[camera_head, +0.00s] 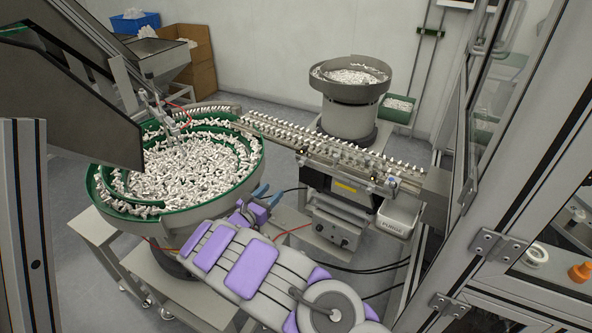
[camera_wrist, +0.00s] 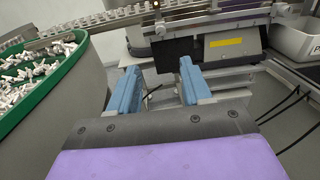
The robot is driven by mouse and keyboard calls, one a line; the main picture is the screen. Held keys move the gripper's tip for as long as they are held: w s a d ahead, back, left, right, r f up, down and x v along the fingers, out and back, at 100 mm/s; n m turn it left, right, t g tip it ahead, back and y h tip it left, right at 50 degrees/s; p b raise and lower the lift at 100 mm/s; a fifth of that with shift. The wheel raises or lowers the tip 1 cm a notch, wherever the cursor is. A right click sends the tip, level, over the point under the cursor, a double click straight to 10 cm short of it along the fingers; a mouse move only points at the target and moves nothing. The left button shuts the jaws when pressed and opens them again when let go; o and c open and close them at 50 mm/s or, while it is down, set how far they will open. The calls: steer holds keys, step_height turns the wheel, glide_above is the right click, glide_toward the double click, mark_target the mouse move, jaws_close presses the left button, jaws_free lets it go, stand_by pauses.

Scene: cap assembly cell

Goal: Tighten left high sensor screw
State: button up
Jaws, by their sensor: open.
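My gripper (camera_head: 272,190) is open and empty, with two blue fingers apart in the air. It is between the green-lined bowl feeder and the linear feed track (camera_head: 330,150), below the track. In the wrist view my gripper (camera_wrist: 157,66) points toward the dark base under the track, which bears a yellow label (camera_wrist: 226,42). A small orange light (camera_head: 301,152) shows on the track's near side, toward its left part. Small fittings (camera_head: 390,182) show at the track's right end. The left high sensor screw is too small to make out in either view.
The bowl feeder (camera_head: 100,188), full of white parts, stands close on the left. A grey bin marked PURGE (camera_head: 398,220) hangs at the right. Cables (camera_head: 385,265) run low at the right. A framed enclosure (camera_head: 470,220) bounds the right side. A second bowl (camera_head: 350,110) stands behind.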

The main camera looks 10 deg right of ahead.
mark_target(300, 165)
steer(key=b+x, duration=0.2)
steer(key=x, duration=1.3)
steer(key=shift+w+d, duration=0.2)
steer(key=shift+w, duration=0.05)
jaws_close()
